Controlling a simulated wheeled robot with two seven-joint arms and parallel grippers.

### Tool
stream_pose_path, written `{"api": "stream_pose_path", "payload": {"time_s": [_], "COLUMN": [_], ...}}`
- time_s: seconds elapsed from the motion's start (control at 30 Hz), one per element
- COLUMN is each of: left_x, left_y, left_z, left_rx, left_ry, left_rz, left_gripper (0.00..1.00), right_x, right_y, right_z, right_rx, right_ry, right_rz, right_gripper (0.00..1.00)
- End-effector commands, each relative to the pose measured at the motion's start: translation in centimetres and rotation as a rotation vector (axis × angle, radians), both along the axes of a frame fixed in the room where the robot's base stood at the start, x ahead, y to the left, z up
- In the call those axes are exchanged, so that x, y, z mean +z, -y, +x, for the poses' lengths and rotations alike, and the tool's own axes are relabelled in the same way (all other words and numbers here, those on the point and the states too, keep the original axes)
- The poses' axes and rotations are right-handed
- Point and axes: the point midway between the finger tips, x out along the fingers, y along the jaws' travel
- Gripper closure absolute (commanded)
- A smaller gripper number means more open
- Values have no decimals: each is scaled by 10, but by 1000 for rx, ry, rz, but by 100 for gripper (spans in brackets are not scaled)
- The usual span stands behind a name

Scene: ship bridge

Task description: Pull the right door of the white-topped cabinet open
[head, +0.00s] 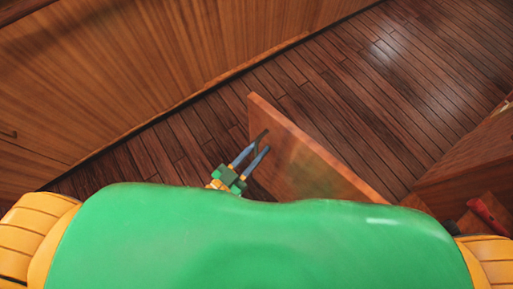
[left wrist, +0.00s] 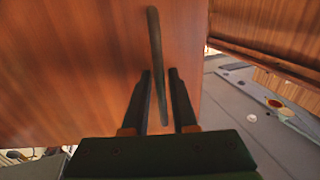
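A brown wooden door (head: 310,160) stands swung out over the floor in the head view, its free edge toward the upper left. Its hinge side is hidden behind my green body. In the left wrist view the door face (left wrist: 80,60) fills the left and middle. A dark bar handle (left wrist: 158,50) stands on it. My left gripper (head: 265,142) is at this face; its fingers (left wrist: 159,75) are open, one on each side of the handle, with small gaps visible. My right gripper is out of view. The cabinet's white top is not visible.
A wooden cabinet part (head: 455,175) stands at the right, with a red object (head: 488,216) by it at the lower right. A long wood-panelled front (head: 170,60) runs along the upper left. The plank floor (head: 370,90) between them is clear.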

Motion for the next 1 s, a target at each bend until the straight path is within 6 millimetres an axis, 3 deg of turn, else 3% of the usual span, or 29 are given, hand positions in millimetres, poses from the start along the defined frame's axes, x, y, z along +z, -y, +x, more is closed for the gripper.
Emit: {"api": "stream_pose_path", "payload": {"time_s": [0.4, 0.87, 0.93, 1.0], "left_x": [-1, -1, -11, -38], "left_y": [-38, -41, -46, -60], "left_z": [-56, -58, -55, -50], "left_rx": [-1, 1, 17, 57], "left_ry": [-3, -4, -46, -161], "left_rz": [1, 4, 42, 133], "left_gripper": [74, 74, 74, 74], "right_x": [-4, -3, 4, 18], "right_y": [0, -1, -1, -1], "right_z": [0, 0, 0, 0], "right_rx": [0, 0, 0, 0], "right_ry": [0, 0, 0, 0], "right_rz": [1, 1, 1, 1], "right_gripper": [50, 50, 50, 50]}}
